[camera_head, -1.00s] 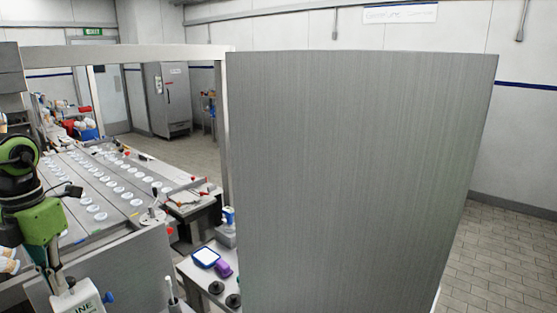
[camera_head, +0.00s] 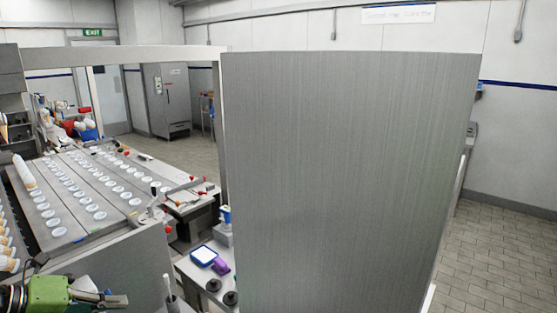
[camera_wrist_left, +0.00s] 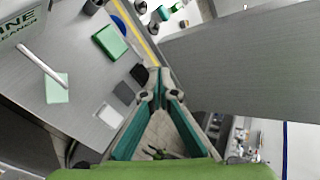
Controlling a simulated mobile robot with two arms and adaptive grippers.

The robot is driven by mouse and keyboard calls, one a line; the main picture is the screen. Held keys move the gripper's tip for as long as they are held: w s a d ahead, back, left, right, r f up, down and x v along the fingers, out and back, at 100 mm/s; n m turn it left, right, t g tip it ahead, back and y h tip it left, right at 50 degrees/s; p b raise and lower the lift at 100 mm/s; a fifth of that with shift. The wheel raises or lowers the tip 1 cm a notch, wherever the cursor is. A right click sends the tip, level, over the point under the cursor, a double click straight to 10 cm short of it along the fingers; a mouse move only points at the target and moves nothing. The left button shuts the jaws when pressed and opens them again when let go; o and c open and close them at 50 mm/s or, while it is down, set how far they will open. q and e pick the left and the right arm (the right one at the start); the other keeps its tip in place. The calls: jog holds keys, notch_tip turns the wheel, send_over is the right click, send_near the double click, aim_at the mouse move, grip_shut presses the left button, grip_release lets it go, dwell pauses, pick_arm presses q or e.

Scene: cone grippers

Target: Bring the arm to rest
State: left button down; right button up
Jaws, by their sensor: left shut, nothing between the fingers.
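My left gripper (camera_head: 122,300) is low at the left edge of the head view, with its green wrist beside it. Its fingers point to the right and are together, with nothing between them. In the left wrist view the two teal fingers (camera_wrist_left: 158,88) meet at their tips, and floor shows in the gap behind them. The gripper is apart from the things on the grey surface below it. My right gripper is in neither view.
A large grey panel (camera_head: 340,180) fills the middle of the head view. A conveyor table (camera_head: 75,222) with rows of white discs stands at left. A small table holds a blue-rimmed white tray (camera_head: 203,255) and a purple item (camera_head: 221,264). Floor (camera_head: 495,245) is clear at right.

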pick_arm(q)
jog(key=s+a+f+n+t+y, duration=0.2)
jog(key=s+f+n+y, duration=0.4)
jog(key=n, duration=0.5)
jog(key=s+a+f+n+t+y, duration=0.15)
jog(key=f+n+y, duration=0.25)
jog(key=f+n, duration=0.55)
jog(key=s+d+f+n+g+h, duration=0.1)
jog(key=s+d+f+n+g, duration=0.25)
jog(key=s+d, duration=0.55)
jog(key=s+d+f+n+g+h, duration=0.25)
jog(key=s+d+n+g, duration=0.25)
jog(key=s+d, duration=0.5)
notch_tip(320, 180, down, 30)
jog(key=s+a+b, duration=0.1)
jog(key=s+b, duration=0.1)
jog(key=b, duration=0.1)
jog(key=s+a+f+g+y+b, duration=0.1)
jog(key=s+a+f+g+b, duration=0.1)
jog(key=s+f, duration=1.4)
notch_tip(320, 180, down, 3)
jog(key=shift+s+a+r+b, duration=0.1)
jog(key=shift+s+a+b, duration=0.25)
jog(key=shift+a, duration=0.2)
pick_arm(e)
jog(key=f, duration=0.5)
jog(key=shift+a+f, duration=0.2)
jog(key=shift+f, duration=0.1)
